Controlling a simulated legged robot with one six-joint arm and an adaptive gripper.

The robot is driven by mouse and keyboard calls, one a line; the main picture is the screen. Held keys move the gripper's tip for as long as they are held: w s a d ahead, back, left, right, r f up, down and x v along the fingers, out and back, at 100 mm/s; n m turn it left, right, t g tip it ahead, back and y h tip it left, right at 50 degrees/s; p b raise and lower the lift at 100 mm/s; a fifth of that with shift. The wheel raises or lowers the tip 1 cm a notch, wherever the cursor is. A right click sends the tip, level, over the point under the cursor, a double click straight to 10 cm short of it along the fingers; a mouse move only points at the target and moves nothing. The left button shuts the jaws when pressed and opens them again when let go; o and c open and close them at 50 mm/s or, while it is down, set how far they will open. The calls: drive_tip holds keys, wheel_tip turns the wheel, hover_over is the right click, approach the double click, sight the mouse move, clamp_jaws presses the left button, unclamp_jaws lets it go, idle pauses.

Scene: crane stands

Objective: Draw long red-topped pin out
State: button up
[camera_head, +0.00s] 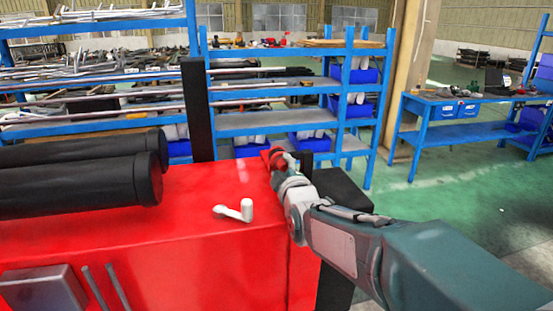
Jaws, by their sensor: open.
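My arm reaches in from the lower right, and my gripper (279,159) is at its far end, over the far right corner of the red machine body (190,240). The gripper is small and partly hidden by my own wrist; its jaws are open. A small red piece (268,154) shows right at the gripper. It may be the red top of the long pin, but I cannot tell for sure. The pin's shaft is not visible, and I cannot tell whether the jaws touch it.
A white crank-shaped handle (246,210) sits on the red top, left of my wrist. Two black cylinders (80,185) lie at the left. A black post (198,110) stands behind. Blue shelves (270,125) are further back; green floor (440,190) is open at the right.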

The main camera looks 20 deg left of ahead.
drive_tip(key=shift+d, duration=0.35)
clamp_jaws()
drive_tip(key=shift+s+r, duration=0.1)
drive_tip(key=shift+s, duration=0.1)
drive_tip(key=shift+s, duration=0.25)
drive_tip(key=shift+v, duration=4.55)
